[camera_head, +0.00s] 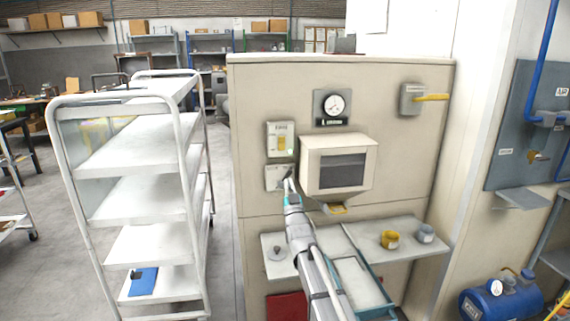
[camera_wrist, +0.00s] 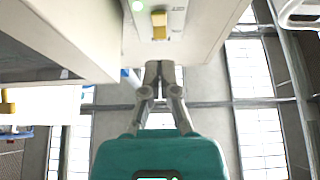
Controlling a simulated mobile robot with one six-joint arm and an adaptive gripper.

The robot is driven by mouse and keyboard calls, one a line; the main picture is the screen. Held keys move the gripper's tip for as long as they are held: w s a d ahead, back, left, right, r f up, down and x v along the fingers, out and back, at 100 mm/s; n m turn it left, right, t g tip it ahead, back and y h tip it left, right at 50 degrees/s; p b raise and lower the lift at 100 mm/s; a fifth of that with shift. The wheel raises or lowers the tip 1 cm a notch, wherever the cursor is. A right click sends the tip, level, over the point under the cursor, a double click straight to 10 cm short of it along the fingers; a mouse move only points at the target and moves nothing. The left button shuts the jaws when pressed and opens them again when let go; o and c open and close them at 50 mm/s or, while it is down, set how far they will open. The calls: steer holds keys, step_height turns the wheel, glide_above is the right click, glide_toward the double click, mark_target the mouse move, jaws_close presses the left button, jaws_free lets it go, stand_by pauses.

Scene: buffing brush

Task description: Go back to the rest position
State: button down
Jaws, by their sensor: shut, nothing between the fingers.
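My gripper (camera_head: 289,183) is shut and empty, at the front of the beige machine cabinet (camera_head: 400,165). It is just left of the boxy housing with a dark window (camera_head: 342,171), in front of the lower of two small panels. In the wrist view my gripper's fingertips (camera_wrist: 165,68) meet just below a switch plate with a yellow rocker (camera_wrist: 159,22). That switch plate also shows above my gripper in the head view (camera_head: 281,140), with a small green light at its lower right. Whether the fingertips touch the panel cannot be told.
A white shelf trolley (camera_head: 135,205) stands left. A blue tank (camera_head: 500,300) is at lower right. Floor shows between trolley and cabinet.

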steer(key=s+d+f+g+h, duration=0.1)
steer(key=s+d+f+g, duration=0.25)
steer(key=f, duration=0.25)
steer(key=s+d+f+m+g+h, duration=0.1)
steer(key=s+d+f+g, duration=0.1)
steer(key=s+f+g, duration=0.3)
steer(key=s+d+f+g+h, duration=0.1)
steer(key=d+f+g+h, duration=0.15)
steer(key=f, duration=0.55)
steer(key=s+d+f+g, duration=0.2)
steer(key=s+f+g, duration=0.1)
steer(key=s, duration=0.3)
steer(key=s+d+f+g, duration=0.3)
steer(key=s+g, duration=0.1)
steer(key=s, duration=0.2)
steer(key=s+d+f+m+g, duration=0.15)
steer(key=s+g, duration=0.35)
steer(key=s, duration=0.8)
step_height(320, 180, up, 16)
steer(key=p, duration=1.6)
steer(key=shift+w+d+p, duration=0.15)
steer(key=shift+d+p, duration=0.25)
steer(key=shift+d, duration=0.05)
